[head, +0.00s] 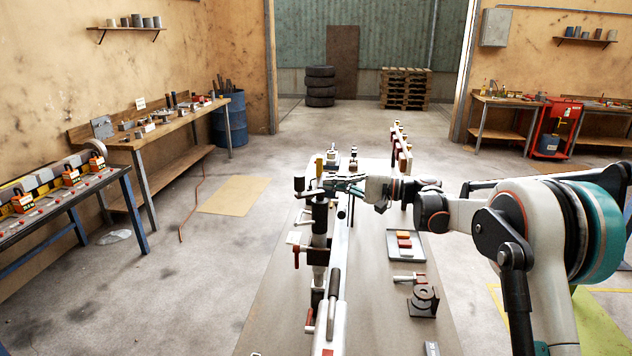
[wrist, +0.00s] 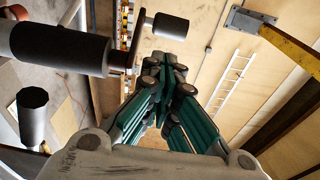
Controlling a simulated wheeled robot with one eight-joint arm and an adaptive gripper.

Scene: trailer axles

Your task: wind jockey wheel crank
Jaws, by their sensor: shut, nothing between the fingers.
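The jockey wheel (head: 320,212) stands upright on the trailer drawbar, a dark tube with a red-handled clamp lower down. Its crank is at the top, with a dark grip (head: 299,185) on the left side. My gripper (head: 328,184) reaches in from the right at the height of the tube's top. In the wrist view my gripper (wrist: 172,68) has its green-padded fingers drawn together, with nothing between them. A thick dark cylinder (wrist: 60,48) and a smaller dark cylinder (wrist: 168,30) on a thin pin lie beside the fingers, apart from them. Finger contact with the crank is not clear.
A tray (head: 406,257) with red and orange pieces and a dark round part (head: 424,299) lie on the grey surface to the right. A workbench (head: 150,133) stands along the left wall. A blue-legged table (head: 60,205) is at the near left.

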